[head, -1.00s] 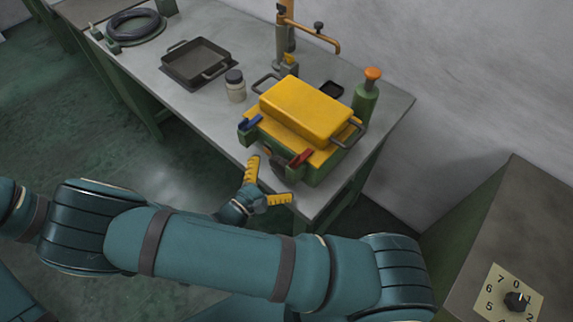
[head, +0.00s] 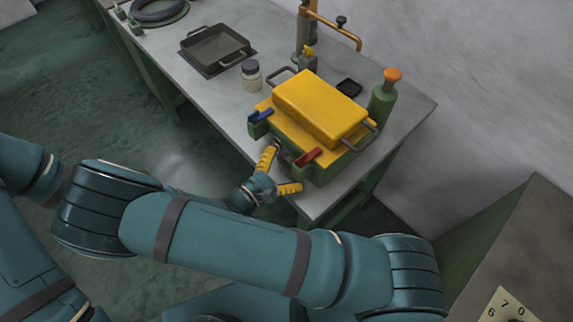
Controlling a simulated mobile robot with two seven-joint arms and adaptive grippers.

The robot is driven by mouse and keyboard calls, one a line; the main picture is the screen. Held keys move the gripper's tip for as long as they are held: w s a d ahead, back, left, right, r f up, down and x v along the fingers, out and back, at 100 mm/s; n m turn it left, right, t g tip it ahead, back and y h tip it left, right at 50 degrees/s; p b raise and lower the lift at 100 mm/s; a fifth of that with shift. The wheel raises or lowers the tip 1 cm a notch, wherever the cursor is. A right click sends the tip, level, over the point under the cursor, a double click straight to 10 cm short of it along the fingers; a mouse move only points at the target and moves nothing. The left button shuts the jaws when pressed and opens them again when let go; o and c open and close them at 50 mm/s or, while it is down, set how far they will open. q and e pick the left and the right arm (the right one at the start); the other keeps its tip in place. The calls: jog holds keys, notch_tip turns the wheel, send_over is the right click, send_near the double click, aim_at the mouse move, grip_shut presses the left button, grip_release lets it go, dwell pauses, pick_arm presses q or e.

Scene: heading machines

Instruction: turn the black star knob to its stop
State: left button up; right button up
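The yellow-and-green press box (head: 322,108) stands near the table's front right corner. It has a blue lever (head: 260,115) and a red lever (head: 308,157) at its front. A small black knob (head: 341,21) sits on the orange pipe at the back.
A black pan (head: 215,47), a lidded jar (head: 251,75), a green bottle with orange top (head: 384,98) and a small black tray (head: 349,87) are on the grey table (head: 205,98). A numbered dial plate (head: 495,304) is at bottom right, partly cut off.

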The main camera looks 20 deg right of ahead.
jog(key=c, duration=0.7)
jog(key=shift+m+p, duration=0.3)
jog(key=shift+m, duration=0.5)
jog(key=o, duration=1.1)
jog(key=shift+o, duration=0.2)
jog(key=shift+f+n, duration=0.1)
jog(key=shift+n, duration=0.2)
